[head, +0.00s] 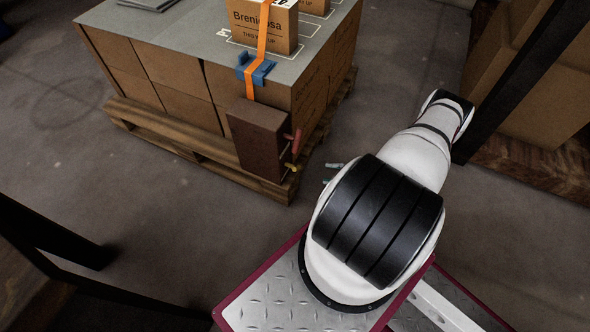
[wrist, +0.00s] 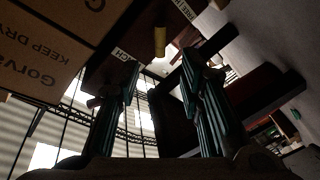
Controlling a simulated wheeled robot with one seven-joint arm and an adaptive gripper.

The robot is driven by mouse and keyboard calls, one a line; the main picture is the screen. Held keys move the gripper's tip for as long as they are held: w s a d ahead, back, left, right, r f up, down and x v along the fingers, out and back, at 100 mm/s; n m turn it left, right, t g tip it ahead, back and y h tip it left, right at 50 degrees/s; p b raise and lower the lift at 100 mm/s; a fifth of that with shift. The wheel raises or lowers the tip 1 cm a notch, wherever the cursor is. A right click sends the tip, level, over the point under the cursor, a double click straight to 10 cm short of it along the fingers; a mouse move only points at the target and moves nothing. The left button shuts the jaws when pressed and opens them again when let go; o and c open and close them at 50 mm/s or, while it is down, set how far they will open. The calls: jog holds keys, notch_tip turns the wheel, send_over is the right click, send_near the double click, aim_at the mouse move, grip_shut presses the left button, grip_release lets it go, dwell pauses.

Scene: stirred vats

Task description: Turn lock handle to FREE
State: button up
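A dark brown housing (head: 258,140) hangs on the side of the carton stack at the end of an orange strap. A red handle (head: 296,140) and a yellow handle (head: 291,167) stick out from its right side. The yellow handle also shows in the wrist view (wrist: 160,42), ahead of my fingers. A partly hidden label (wrist: 122,55) ends in "CH"; another label (wrist: 186,9) is cut off at the top. I cannot tell which handle is the lock. My gripper (wrist: 162,95) is open and empty, its two teal fingers apart, not touching the yellow handle. In the head view my arm mostly hides it.
The carton stack (head: 180,75) stands on a wooden pallet (head: 165,140), with a blue strap piece (head: 256,68) at its top edge. A dark post (head: 515,85) and more cartons (head: 540,80) are at the right. Open floor (head: 100,205) lies at the left.

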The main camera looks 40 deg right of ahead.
aim_at(297, 168)
jog(key=b+x, duration=0.1)
jog(key=x, duration=1.1)
jog(key=shift+a+b, duration=0.1)
jog(key=shift+b, duration=0.3)
grip_shut()
